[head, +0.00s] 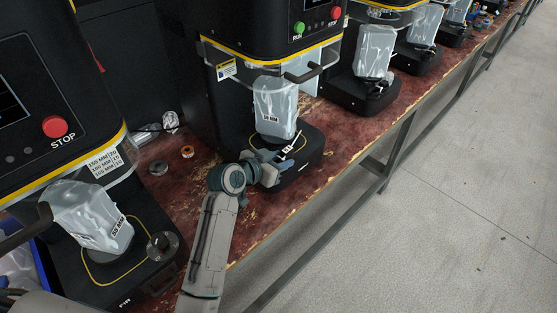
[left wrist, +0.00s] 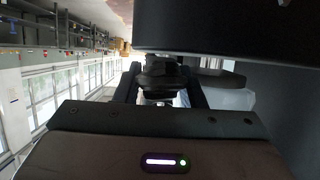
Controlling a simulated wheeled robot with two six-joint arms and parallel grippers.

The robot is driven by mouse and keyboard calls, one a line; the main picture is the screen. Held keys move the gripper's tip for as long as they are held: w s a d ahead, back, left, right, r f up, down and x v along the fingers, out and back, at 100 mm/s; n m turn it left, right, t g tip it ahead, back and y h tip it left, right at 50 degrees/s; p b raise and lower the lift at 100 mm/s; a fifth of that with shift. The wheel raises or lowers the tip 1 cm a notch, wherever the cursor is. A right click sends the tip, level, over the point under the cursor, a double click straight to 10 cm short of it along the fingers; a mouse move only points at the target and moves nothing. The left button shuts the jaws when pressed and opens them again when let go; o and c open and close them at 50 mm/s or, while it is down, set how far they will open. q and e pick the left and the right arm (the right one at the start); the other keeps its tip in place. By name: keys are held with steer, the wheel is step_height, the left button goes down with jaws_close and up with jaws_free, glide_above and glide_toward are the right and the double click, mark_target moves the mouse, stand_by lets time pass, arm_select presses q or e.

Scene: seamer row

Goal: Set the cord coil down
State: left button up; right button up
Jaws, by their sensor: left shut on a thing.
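My left gripper (head: 279,165) is at the front of the second seamer's black base, below a clear bag-like piece (head: 275,108) with a printed label. In the left wrist view, my left gripper (left wrist: 161,88) has its two dark fingers on either side of a dark, rounded bundle (left wrist: 160,76), which looks like the cord coil. It is shut on this bundle. In the head view the coil is mostly hidden by the gripper and blends with the black base, so I cannot tell whether it touches anything. My right gripper is not in view.
The worn red bench (head: 190,185) carries a row of black seamers. Two small rings (head: 187,151) and a crumpled clear piece (head: 170,121) lie behind my left arm. The near seamer (head: 125,245) stands at left. The bench's front edge (head: 300,212) drops to open grey floor.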

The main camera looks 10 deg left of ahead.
arm_select(q)
steer(key=shift+w+f, duration=0.1)
steer(key=shift+w, duration=0.15)
steer(key=shift+s, duration=0.1)
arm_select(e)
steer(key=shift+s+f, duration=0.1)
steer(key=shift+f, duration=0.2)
arm_select(q)
steer(key=shift+f, duration=0.2)
steer(key=o, duration=0.9)
steer(key=shift+o, duration=0.9)
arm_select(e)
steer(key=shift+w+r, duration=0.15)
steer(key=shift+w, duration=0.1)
